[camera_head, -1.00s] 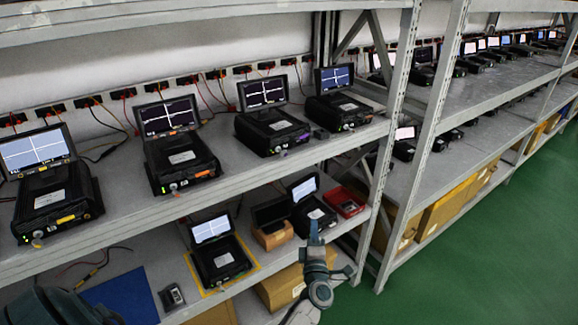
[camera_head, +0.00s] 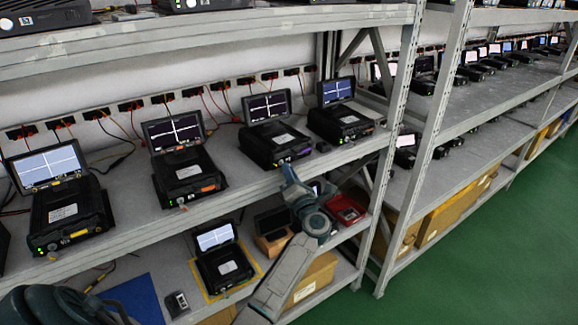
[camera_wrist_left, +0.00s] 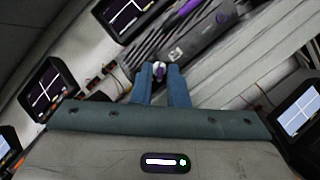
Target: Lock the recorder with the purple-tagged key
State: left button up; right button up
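The recorder with a purple label (camera_head: 273,148) stands third from the left on the upper shelf, its lit screen (camera_head: 267,107) raised. My left gripper (camera_head: 288,172) is in front of it, at the shelf's front edge. In the left wrist view the recorder's grey front (camera_wrist_left: 183,42) with its purple label (camera_wrist_left: 190,5) lies just beyond the blue fingers. The fingers are closed around a small white and purple piece, seemingly the purple-tagged key (camera_wrist_left: 159,69). I cannot tell whether its tip touches the recorder. My right gripper is not in view.
Similar recorders with orange (camera_head: 189,178) and yellow (camera_head: 68,218) labels stand to the left, and another (camera_head: 341,122) to the right. A rack post (camera_head: 395,130) rises to the right. The lower shelf holds a recorder (camera_head: 224,265), a blue mat (camera_head: 138,298) and a red tray (camera_head: 346,209).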

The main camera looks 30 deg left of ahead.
pick_arm(q)
jog(key=shift+w+a+r, duration=0.1)
jog(key=shift+w+a, duration=0.15)
jog(key=shift+a, duration=0.1)
jog(key=shift+c, duration=0.4)
